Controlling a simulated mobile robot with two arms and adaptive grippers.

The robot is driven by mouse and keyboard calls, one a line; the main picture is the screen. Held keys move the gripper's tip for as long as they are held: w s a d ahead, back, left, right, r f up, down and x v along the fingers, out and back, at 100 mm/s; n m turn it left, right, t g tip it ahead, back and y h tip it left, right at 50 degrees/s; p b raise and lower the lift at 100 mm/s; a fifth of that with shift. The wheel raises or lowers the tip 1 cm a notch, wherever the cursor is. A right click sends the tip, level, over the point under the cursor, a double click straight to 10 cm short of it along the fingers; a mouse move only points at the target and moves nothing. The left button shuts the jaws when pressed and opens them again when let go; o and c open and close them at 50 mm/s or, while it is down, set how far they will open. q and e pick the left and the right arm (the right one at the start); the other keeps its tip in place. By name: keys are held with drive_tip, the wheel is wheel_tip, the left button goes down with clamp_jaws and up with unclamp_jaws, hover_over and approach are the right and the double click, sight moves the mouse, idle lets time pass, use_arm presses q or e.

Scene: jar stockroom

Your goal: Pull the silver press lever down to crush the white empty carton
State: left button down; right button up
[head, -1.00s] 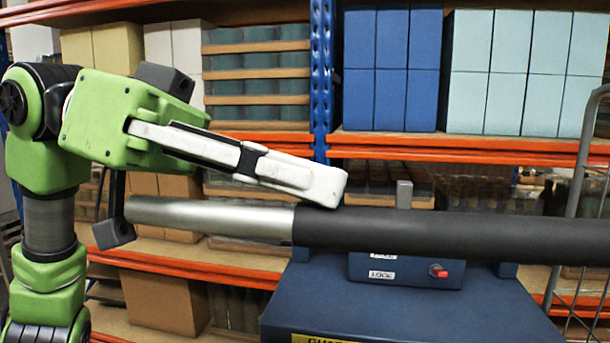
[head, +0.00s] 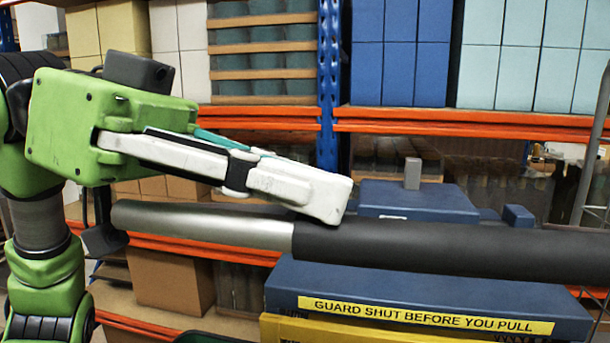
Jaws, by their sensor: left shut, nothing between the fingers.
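The press lever (head: 200,222) lies almost level across the head view, with a bare silver part at left and a thick black grip (head: 450,250) running to the right edge. My left gripper (head: 325,200) is shut with nothing between its fingers. Its white fingertips lie over the top of the lever, where silver meets black, and appear to touch it. They are not around it. The blue press body (head: 400,283) shows behind and below the lever. The white carton is not visible. My right gripper is not in view.
A yellow label (head: 425,313) on the press reads "GUARD SHUT BEFORE YOU PULL". A yellow part (head: 285,328) shows below it. Behind stands a rack with orange beams (head: 480,124), a blue upright (head: 329,80) and stacked boxes (head: 400,50). A grey metal frame (head: 596,150) is at right.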

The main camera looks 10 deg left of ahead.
sight(152, 202)
use_arm(q)
drive_tip(key=shift+a, duration=0.2)
drive_tip(key=v, duration=1)
drive_tip(key=shift+a+r, duration=0.15)
drive_tip(key=shift+a, duration=0.45)
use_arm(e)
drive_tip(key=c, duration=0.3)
use_arm(q)
drive_tip(key=shift+a+r, duration=0.1)
drive_tip(key=shift+a, duration=0.15)
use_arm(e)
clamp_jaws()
use_arm(q)
drive_tip(key=shift+w, duration=0.1)
